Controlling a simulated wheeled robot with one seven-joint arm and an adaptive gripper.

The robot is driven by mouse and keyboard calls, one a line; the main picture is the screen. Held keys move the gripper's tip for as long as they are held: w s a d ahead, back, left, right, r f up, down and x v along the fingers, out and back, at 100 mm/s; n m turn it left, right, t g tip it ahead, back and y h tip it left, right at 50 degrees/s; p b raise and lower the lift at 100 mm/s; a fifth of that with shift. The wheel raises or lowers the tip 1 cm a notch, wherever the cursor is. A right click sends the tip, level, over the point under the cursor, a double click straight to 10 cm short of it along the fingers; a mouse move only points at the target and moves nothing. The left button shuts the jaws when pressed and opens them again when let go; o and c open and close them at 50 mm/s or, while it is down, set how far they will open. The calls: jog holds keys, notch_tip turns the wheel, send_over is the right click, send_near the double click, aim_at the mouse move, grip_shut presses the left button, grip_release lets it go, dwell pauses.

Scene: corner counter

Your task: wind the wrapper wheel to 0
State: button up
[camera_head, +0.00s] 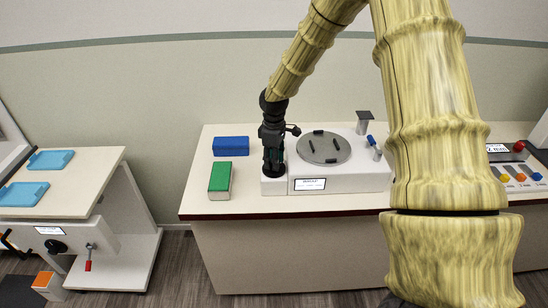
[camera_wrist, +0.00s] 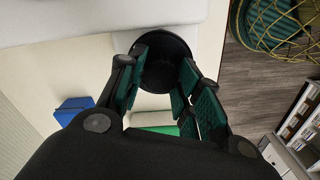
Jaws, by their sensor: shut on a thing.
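A white machine (camera_head: 345,178) with a round grey turntable (camera_head: 323,147) on top stands on the middle counter. A label (camera_head: 310,184) is on its front; I cannot read its text. My gripper (camera_head: 273,164) points down over the machine's left end. In the wrist view, a round black wheel (camera_wrist: 166,62) sits between the green-padded fingers of my gripper (camera_wrist: 165,75), which are shut on it. The fingers hide part of its rim. I cannot make out a scale or pointer on the wheel.
A blue box (camera_head: 231,146) and a green box (camera_head: 220,177) lie left of the machine. A grey-topped post (camera_head: 364,122) and a blue-handled lever (camera_head: 373,143) stand at its right. A side table with blue trays (camera_head: 50,160) is at the left.

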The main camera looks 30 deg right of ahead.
jog(key=n+p, duration=0.1)
jog(key=n, duration=0.4)
jog(key=shift+r+n+p, duration=0.15)
jog(key=shift+n+p, duration=0.65)
jog(key=shift+n, duration=1.3)
jog(key=shift+w, duration=0.1)
jog(key=o, duration=0.8)
jog(key=shift+c, duration=0.2)
notch_tip(320, 180, up, 12)
